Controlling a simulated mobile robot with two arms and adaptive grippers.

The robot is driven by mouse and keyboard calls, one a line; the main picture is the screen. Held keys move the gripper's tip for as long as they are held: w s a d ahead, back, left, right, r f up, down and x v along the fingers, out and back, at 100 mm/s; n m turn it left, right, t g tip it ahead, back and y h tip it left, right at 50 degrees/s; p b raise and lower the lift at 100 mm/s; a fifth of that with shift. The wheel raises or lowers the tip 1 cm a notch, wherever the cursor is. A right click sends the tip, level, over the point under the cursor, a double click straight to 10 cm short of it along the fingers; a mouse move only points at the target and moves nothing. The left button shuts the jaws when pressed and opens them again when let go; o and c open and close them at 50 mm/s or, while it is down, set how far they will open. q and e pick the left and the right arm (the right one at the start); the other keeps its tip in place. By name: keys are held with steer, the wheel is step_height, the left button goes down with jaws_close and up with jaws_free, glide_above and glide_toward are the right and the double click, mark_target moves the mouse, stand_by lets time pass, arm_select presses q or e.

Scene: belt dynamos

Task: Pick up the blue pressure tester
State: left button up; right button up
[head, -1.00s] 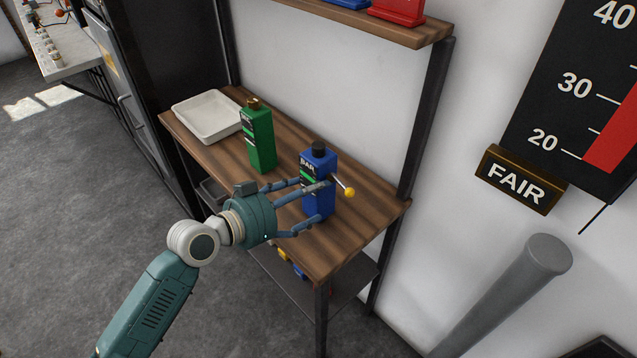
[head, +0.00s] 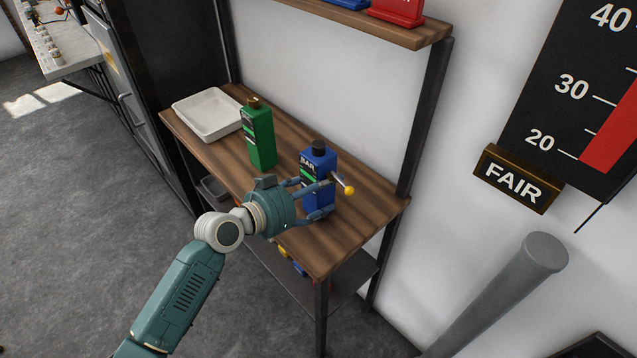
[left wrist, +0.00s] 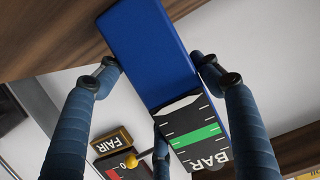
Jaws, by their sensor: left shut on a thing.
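The blue pressure tester (head: 319,163) stands upright on the wooden workbench in the head view. It has a black cap, a "BAR" label with a green band and a yellow-tipped lever on its right side. My left gripper (head: 318,198) is shut around its body, with fingers on both sides. In the left wrist view the blue pressure tester (left wrist: 150,50) fills the space between the fingers of my left gripper (left wrist: 155,75). Its base appears to be on the bench. My right gripper is not in view.
A green tester (head: 260,135) stands close behind and to the left. A white tray (head: 208,117) lies at the bench's far left end. An upper shelf (head: 400,30) with a red device (head: 398,10) hangs above. The right end of the workbench (head: 375,205) is clear.

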arm_select(q)
step_height(320, 180, up, 20)
glide_above(319, 154)
steer(key=shift+w+d+r, duration=0.15)
steer(key=shift+w+d, duration=0.15)
steer(key=shift+d, duration=0.05)
stand_by(0.5)
steer(key=shift+f+b, duration=1.9)
steer(key=shift+f, duration=1.9)
steer(key=shift+a+f+b, duration=0.15)
steer(key=shift+f+b, duration=0.3)
steer(key=shift+f, duration=0.35)
steer(key=shift+s+a+f+b, duration=0.15)
steer(key=shift+f+b, duration=0.3)
steer(key=shift+f, duration=0.3)
steer(key=shift+d+f+b, duration=0.25)
steer(key=shift+f+b, duration=0.35)
steer(key=shift+f, duration=0.6)
step_height(319, 154, down, 2)
steer(key=shift+f+b, duration=0.1)
steer(key=shift+b, duration=0.5)
step_height(319, 154, down, 4)
steer(key=shift+r+b, duration=0.25)
steer(key=shift+b, duration=0.65)
